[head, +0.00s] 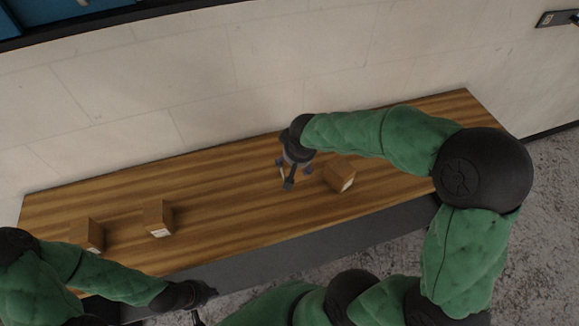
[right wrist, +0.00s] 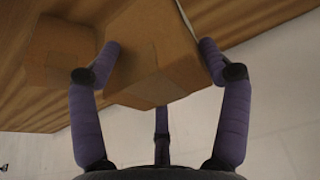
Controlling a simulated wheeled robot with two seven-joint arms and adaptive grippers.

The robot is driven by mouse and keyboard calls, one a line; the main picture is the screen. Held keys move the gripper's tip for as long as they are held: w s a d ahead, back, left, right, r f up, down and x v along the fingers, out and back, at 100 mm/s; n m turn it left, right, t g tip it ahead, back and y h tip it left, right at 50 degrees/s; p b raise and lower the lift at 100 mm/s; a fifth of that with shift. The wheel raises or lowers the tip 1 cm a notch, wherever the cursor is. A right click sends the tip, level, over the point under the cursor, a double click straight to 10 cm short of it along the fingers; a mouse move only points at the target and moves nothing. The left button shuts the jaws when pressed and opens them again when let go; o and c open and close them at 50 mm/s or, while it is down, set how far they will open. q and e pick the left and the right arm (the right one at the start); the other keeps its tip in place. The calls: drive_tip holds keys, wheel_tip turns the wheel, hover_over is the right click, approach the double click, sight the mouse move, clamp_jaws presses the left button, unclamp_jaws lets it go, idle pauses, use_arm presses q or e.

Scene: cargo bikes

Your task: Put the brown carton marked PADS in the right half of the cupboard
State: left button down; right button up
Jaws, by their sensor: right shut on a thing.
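My right gripper (head: 291,176) is over the wooden bench in the head view. In the right wrist view it is shut on a brown carton (right wrist: 158,52), with purple fingers on both sides. In the head view that carton is mostly hidden by the gripper. No PADS mark is readable. A blue, dark-edged thing (head: 50,14) on the wall at the top left may be the cupboard; only its lower part shows. My left gripper (head: 203,298) is low at the bench's front edge, with its fingers too unclear to judge.
Another brown carton (head: 340,175) stands just right of the right gripper; it also shows in the right wrist view (right wrist: 62,55). Two more cartons (head: 158,218) (head: 88,234) stand on the left of the bench (head: 235,200). The bench's middle is clear. A pale wall (head: 270,60) rises behind.

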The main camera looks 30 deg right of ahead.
drive_tip(key=w+f, duration=0.2)
drive_tip(key=f, duration=0.1)
drive_tip(key=shift+w+d+f, duration=0.1)
drive_tip(key=shift+w+f, duration=0.05)
drive_tip(key=shift+w, duration=0.25)
drive_tip(key=x, duration=0.1)
drive_tip(key=b+x, duration=0.1)
drive_tip(key=x, duration=0.1)
drive_tip(key=shift+s+f, duration=0.25)
drive_tip(key=shift+f, duration=0.15)
drive_tip(key=o, duration=1.3)
drive_tip(key=shift+a, duration=0.2)
